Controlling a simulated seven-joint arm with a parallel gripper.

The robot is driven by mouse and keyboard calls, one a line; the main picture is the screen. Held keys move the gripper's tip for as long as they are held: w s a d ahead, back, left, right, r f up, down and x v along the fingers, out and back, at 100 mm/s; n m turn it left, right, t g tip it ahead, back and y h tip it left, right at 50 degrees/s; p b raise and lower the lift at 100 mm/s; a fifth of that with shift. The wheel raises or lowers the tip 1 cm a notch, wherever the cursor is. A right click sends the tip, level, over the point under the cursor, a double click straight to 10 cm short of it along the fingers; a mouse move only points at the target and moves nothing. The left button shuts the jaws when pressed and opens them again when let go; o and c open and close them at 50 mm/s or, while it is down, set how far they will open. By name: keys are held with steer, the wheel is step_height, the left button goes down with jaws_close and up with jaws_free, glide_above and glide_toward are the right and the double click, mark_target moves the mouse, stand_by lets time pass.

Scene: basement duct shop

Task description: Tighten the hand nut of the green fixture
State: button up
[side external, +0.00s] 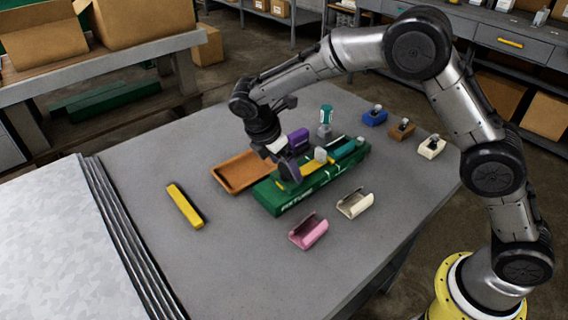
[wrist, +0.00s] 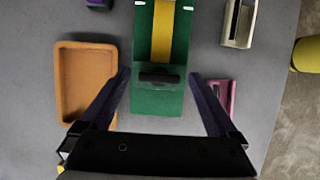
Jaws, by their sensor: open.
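The green fixture (side external: 300,198) lies on the grey table, with a yellow strip along its top. In the wrist view the fixture (wrist: 147,103) runs up the middle, with a dark bar-shaped knob (wrist: 160,77) across it near its closer end. This knob looks like the hand nut; its thread is hidden. My gripper (wrist: 159,75) is open, one finger on each side of the knob, with visible gaps to both. In the side view my gripper (side external: 287,165) is low over the fixture's left end and hides the knob. Contact or exact height cannot be told.
An orange tray (side external: 228,184) lies left of the fixture. A pink channel piece (side external: 308,232) and a cream one (side external: 355,203) lie in front. A yellow bar (side external: 184,205) is farther left. Blue (side external: 374,117), brown (side external: 402,129) and white (side external: 431,148) blocks stand behind right.

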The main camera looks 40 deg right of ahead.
steer(key=c, duration=1.4)
steer(key=shift+m, duration=0.3)
steer(key=m+g, duration=0.1)
steer(key=m, duration=0.3)
steer(key=shift+w+g+y, duration=0.2)
steer(key=shift+g+y, duration=0.1)
steer(key=shift+g, duration=0.1)
steer(key=m+g+y, duration=0.1)
steer(key=m, duration=0.3)
steer(key=shift+d+r+m, duration=0.1)
steer(key=shift+m, duration=0.3)
steer(key=m+g+y, duration=0.1)
steer(key=m, duration=0.3)
steer(key=shift+w+d, duration=0.1)
steer(key=shift+w, duration=0.05)
steer(key=shift+d+m+g+y, duration=0.15)
steer(key=shift+m+y, duration=0.35)
steer(key=shift+m, duration=0.6)
steer(key=shift+a+m+g+y, duration=0.15)
steer(key=shift+m+y, duration=0.35)
steer(key=shift+m, duration=0.6)
steer(key=shift+d, duration=0.1)
